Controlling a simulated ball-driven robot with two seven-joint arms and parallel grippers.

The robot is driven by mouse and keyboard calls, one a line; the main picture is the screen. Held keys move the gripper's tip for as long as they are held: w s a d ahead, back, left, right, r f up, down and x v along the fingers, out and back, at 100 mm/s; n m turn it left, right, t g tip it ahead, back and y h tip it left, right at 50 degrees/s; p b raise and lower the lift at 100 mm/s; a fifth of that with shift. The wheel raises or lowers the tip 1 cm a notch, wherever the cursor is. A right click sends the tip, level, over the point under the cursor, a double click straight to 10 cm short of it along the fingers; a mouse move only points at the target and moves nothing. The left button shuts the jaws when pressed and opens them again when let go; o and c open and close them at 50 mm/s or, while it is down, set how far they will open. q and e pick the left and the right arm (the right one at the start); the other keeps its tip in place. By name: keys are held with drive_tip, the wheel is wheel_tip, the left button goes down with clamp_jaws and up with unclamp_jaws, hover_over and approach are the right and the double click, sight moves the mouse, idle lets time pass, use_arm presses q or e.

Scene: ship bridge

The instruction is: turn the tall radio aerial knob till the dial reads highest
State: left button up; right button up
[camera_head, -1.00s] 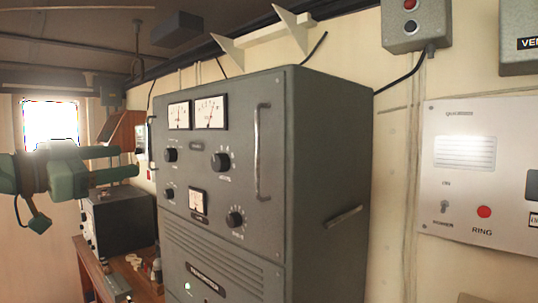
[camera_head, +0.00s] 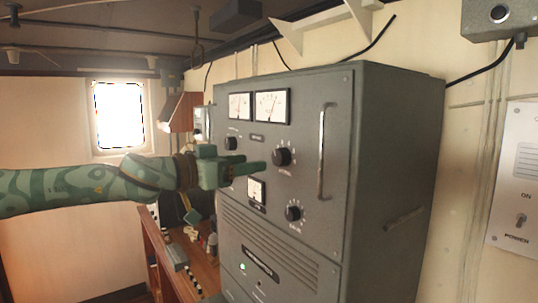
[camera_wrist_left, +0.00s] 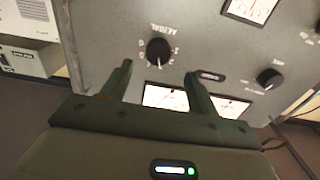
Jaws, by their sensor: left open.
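The tall grey radio cabinet (camera_head: 385,190) carries black knobs and white dials on its front. The aerial knob (camera_head: 283,156) is the upper right one; its upside-down label reads AERIAL in the left wrist view (camera_wrist_left: 158,52). My left gripper (camera_head: 247,163) is open and empty, just left of that knob in the head view. In the left wrist view its fingertips (camera_wrist_left: 158,70) are on either side below the knob, not around it. The upper right dial (camera_head: 271,107) has its needle near the middle; fingers partly cover the dials in the wrist view. My right gripper is not in view.
A metal handle (camera_head: 321,150) stands out right of the aerial knob. Another black knob (camera_head: 293,213) and a small dial (camera_head: 257,190) sit lower. A wooden desk (camera_head: 200,262) with small items lies left of the cabinet.

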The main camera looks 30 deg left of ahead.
sight(276, 159)
use_arm(q)
drive_tip(key=x, duration=0.4)
drive_tip(key=shift+d+f+b, duration=0.15)
drive_tip(key=shift+f+b, duration=0.05)
drive_tip(key=shift+b, duration=0.15)
drive_tip(key=shift+w+d, duration=0.2)
drive_tip(key=shift+w, duration=0.5)
drive_tip(key=shift+w+d+r, duration=0.15)
drive_tip(key=shift+w+d, duration=0.25)
drive_tip(key=shift+w, duration=0.2)
drive_tip(key=c, duration=1)
